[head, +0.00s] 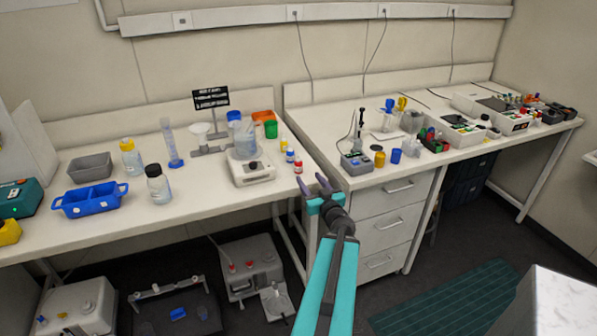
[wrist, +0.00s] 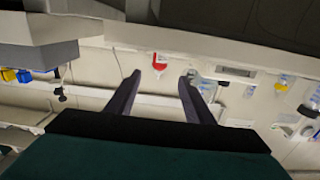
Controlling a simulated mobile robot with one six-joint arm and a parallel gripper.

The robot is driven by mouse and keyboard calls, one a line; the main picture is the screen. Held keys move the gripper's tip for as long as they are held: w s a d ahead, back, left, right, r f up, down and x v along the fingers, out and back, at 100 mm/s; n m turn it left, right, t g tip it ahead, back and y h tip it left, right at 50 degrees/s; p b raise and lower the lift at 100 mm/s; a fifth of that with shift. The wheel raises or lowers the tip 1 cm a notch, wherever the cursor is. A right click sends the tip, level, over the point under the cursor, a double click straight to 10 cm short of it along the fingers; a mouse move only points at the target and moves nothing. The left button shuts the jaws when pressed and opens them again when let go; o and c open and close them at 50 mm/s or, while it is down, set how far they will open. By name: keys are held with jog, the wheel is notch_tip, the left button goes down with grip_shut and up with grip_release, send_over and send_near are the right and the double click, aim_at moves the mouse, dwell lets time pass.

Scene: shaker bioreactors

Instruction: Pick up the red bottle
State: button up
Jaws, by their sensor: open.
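The red bottle (head: 298,167) is small, with a red cap and a pale label. It stands upright near the right front edge of the left bench. In the wrist view the red bottle (wrist: 159,63) shows ahead, lined up with the gap between the fingers. My gripper (head: 314,183) is open and empty, just right of the bottle and off the bench edge. In the wrist view both dark fingers of the gripper (wrist: 160,80) are spread apart, with nothing between them.
Small blue-capped (head: 290,156) and yellow-capped (head: 283,144) bottles stand just behind the red one. A stirrer with a beaker (head: 250,172) stands to its left. A drawer cabinet (head: 385,215) and the right bench (head: 345,112) lie to the right, across a narrow gap.

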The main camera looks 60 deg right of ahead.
aim_at(300, 165)
jog(key=shift+w+d+f+b, duration=0.1)
jog(key=shift+w+d+b, duration=0.2)
jog(key=shift+b, duration=1)
jog(key=shift+p+x, duration=0.45)
jog(key=shift+x, duration=2.5)
jog(key=shift+w, duration=0.1)
jog(key=shift+r+p+x, duration=0.15)
jog(key=shift+p+x, duration=0.2)
jog(key=shift+x, duration=0.9)
jog(key=shift+r+p+x, duration=0.1)
jog(key=shift+p+x, duration=0.2)
jog(key=shift+x, duration=0.95)
jog(key=c, duration=1)
